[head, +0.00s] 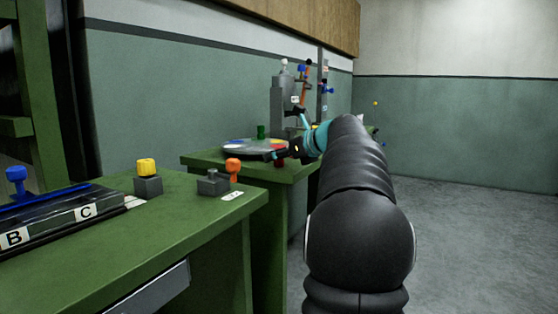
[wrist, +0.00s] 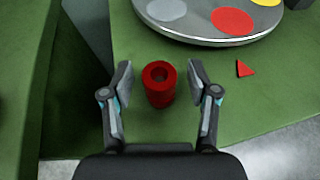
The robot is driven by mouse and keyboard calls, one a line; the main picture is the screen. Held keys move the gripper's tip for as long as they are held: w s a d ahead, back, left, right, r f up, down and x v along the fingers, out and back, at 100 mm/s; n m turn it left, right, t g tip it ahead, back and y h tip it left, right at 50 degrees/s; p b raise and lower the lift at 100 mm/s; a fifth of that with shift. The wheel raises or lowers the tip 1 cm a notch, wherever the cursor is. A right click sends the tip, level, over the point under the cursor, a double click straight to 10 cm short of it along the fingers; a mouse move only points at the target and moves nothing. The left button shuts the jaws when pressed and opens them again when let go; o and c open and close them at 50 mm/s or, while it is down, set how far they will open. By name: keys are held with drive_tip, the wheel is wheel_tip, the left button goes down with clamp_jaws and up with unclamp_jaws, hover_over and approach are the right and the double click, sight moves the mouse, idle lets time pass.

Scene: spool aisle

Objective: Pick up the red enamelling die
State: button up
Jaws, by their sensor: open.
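The red enamelling die (wrist: 160,92) is a short red cylinder with a hole in its top. In the wrist view it stands upright on the green table, between the two open fingers of my gripper (wrist: 160,95). There is a gap on each side, and no finger touches it. In the head view my gripper (head: 285,152) is at the far green table beside the round disc, partly hidden by my arm. A small red piece of the die (head: 281,152) may show there by the fingers.
A grey round disc (wrist: 190,35) with coloured spots lies just beyond the die. A small red triangle (wrist: 244,69) lies right of it. In the head view, a grey machine (head: 290,108) stands behind the disc, and a nearer green bench (head: 190,215) holds yellow and orange knobs.

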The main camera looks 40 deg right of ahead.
clamp_jaws()
